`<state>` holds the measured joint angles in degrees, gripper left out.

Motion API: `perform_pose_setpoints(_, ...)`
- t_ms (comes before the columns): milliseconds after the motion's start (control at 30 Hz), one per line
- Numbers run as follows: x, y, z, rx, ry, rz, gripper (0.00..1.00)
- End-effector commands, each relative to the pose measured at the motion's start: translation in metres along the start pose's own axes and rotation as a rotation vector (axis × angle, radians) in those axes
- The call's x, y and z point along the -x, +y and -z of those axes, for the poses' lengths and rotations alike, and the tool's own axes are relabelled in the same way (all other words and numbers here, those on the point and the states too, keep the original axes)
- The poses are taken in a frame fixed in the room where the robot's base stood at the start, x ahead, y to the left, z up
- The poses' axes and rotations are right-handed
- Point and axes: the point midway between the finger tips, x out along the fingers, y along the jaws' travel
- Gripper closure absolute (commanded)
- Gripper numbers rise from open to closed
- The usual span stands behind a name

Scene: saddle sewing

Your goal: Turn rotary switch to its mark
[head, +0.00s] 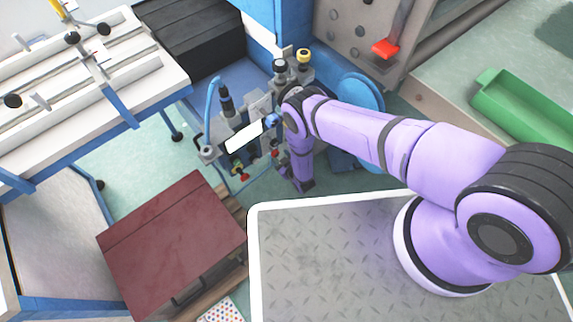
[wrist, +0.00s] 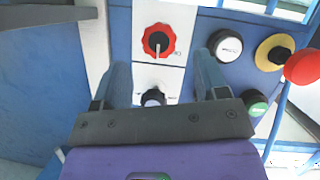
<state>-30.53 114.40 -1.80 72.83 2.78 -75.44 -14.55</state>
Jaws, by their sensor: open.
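In the wrist view, a red scalloped rotary knob (wrist: 158,42) with a black centre and a pale pointer line sits on a white plate (wrist: 180,15). The pointer points down in the picture. A small mark is printed at its lower right. Below it, a smaller dark and white knob (wrist: 153,97) sits on a second white plate, between my fingers. I cannot tell which of the two is the task's switch. My gripper (wrist: 162,66) is open, its fingers on either side of the lower knob, with no contact visible. In the head view my wrist mostly hides the panel.
Right of the knobs are a white button (wrist: 227,46), a green button (wrist: 255,103), a yellow-ringed black button (wrist: 274,53) and a red mushroom button (wrist: 303,67).

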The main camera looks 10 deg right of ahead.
Motion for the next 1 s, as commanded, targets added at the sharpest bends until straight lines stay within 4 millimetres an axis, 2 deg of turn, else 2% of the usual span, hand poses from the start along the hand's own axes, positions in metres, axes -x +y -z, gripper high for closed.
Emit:
perform_pose_setpoints(200,0.035,0.000,0.000,0.000,-0.002,0.000,0.33)
perform_pose_setpoints(400,0.050,0.000,0.000,0.000,0.001,0.000,0.33)
perform_pose_setpoints(767,0.051,0.001,0.000,-0.004,0.002,0.001,0.33)
perform_pose_setpoints(867,0.050,0.004,-0.001,-0.062,0.006,0.022,0.33)
perform_pose_setpoints(1000,0.048,0.014,-0.003,-0.245,0.012,0.095,0.33)
